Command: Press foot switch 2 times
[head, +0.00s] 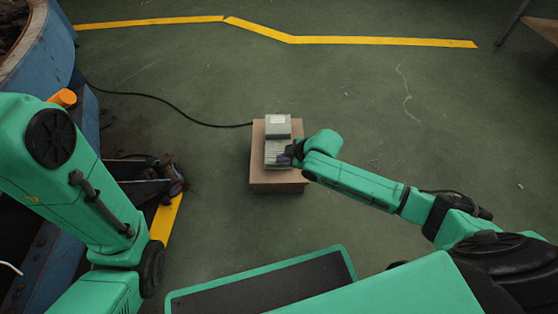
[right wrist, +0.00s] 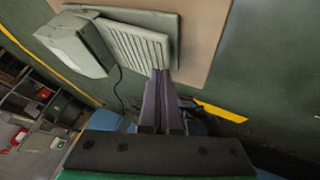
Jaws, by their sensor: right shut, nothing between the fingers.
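The foot switch (head: 277,146) is a grey box with a ribbed pedal, lying on a brown block (head: 277,187) on the floor. My right gripper (head: 291,153) is at the right side of the pedal in the head view. In the right wrist view the ribbed pedal (right wrist: 133,44) and the grey housing (right wrist: 75,43) show. The closed purple fingers (right wrist: 160,75) have their tips at the lower edge of the pedal, with nothing between them. I cannot tell whether they touch it. My left gripper is not in view; only the left arm shows at the left.
A black cable (head: 180,107) runs from the foot switch to the left across the green floor. A blue machine (head: 52,55) stands at the left. Yellow lines (head: 350,40) mark the floor at the back. The floor around the block is mostly clear.

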